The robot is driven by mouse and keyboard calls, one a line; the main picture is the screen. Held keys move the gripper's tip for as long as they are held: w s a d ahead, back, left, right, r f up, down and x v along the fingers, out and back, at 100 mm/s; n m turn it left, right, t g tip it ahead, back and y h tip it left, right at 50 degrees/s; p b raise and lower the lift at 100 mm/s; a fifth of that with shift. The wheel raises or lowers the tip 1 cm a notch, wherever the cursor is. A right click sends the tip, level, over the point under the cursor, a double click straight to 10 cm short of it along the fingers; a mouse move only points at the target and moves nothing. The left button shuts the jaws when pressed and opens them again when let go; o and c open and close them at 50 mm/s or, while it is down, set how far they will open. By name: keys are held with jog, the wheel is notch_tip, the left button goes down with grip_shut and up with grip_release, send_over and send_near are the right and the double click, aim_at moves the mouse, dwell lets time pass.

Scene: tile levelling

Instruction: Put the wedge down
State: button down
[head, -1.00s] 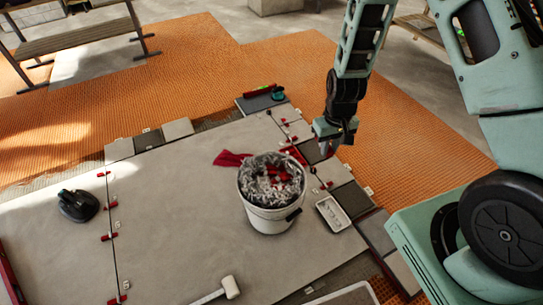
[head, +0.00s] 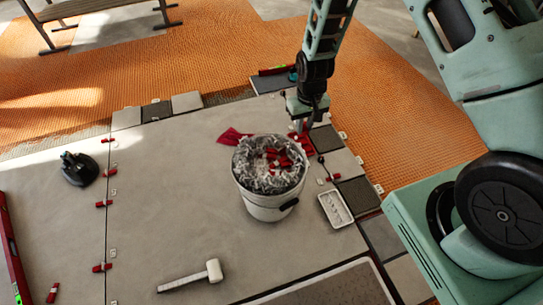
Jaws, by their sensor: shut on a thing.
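My gripper (head: 304,124) points down over the right part of the large grey tile (head: 170,190), just behind and right of the white bucket. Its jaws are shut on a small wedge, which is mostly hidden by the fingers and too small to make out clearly. Whether the wedge touches the surface below I cannot tell. Other red wedges sit along the tile seam at left, one of them here (head: 104,204). Another red wedge (head: 333,178) lies near the right seam.
The white bucket (head: 268,207) holds grey clips and red wedges. A red cloth (head: 234,137) lies behind it. A white tray (head: 335,209) stands to its right, a white mallet (head: 192,277) in front.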

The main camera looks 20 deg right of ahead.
jog(key=w+a+f+b, duration=0.2)
jog(key=f+b, duration=0.4)
jog(key=f, duration=0.3)
jog(key=w+a+f+b, duration=0.2)
jog(key=a+f+b, duration=0.1)
jog(key=f+b, duration=0.4)
jog(key=w+a+f+b, duration=0.3)
jog(key=f+b, duration=0.4)
jog(key=f, duration=0.5)
jog(key=shift+w+f, duration=0.1)
jog(key=shift+f, duration=0.1)
jog(key=c, duration=1.2)
grip_release()
jog(key=shift+c, duration=0.2)
jog(key=shift+r, duration=0.15)
notch_tip(320, 180, up, 7)
jog(key=p, duration=0.5)
